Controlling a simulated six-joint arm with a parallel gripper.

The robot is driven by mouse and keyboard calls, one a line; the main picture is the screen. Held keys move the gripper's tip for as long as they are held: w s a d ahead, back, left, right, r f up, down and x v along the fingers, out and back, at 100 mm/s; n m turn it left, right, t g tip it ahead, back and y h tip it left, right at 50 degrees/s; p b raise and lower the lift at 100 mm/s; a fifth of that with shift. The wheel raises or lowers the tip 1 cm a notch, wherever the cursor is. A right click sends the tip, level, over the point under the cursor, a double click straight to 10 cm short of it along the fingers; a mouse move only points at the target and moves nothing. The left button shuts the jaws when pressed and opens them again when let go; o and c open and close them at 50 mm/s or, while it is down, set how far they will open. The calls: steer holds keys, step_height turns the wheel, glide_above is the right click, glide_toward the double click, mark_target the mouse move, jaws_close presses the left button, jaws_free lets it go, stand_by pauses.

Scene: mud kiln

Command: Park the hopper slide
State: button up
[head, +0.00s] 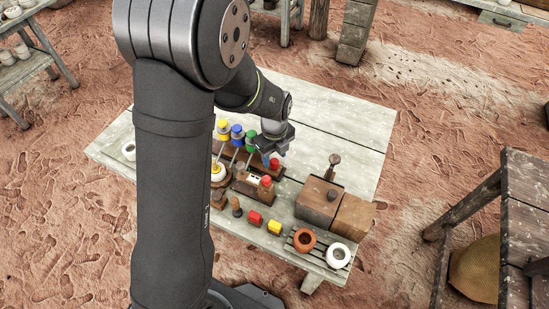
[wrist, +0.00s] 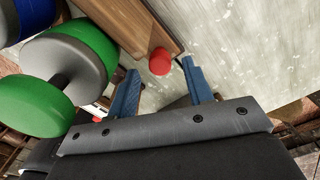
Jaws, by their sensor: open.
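My gripper (head: 270,158) is over the wooden fixtures near the table's middle, its blue fingers pointing down. In the wrist view my gripper (wrist: 160,72) is open and empty, its two blue fingers apart. A red knob (wrist: 160,62) shows in the gap between the fingertips, beside a long brown wooden edge (wrist: 125,22). I cannot tell whether the fingers are level with it. A red knob (head: 275,163) also shows beside the gripper in the head view. I cannot tell for sure which part is the hopper slide.
Levers with yellow, blue and green (head: 251,141) heads stand left of the gripper; a green head (wrist: 40,106) is close in the wrist view. A wooden box (head: 316,203) with a handle stands right. The table's back is clear.

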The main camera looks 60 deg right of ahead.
steer(key=shift+f, duration=1)
jaws_close()
glide_above(227, 149)
steer(key=shift+d, duration=0.1)
steer(key=shift+w+r, duration=0.1)
steer(key=shift+c, duration=0.8)
jaws_free()
steer(key=shift+o, duration=0.8)
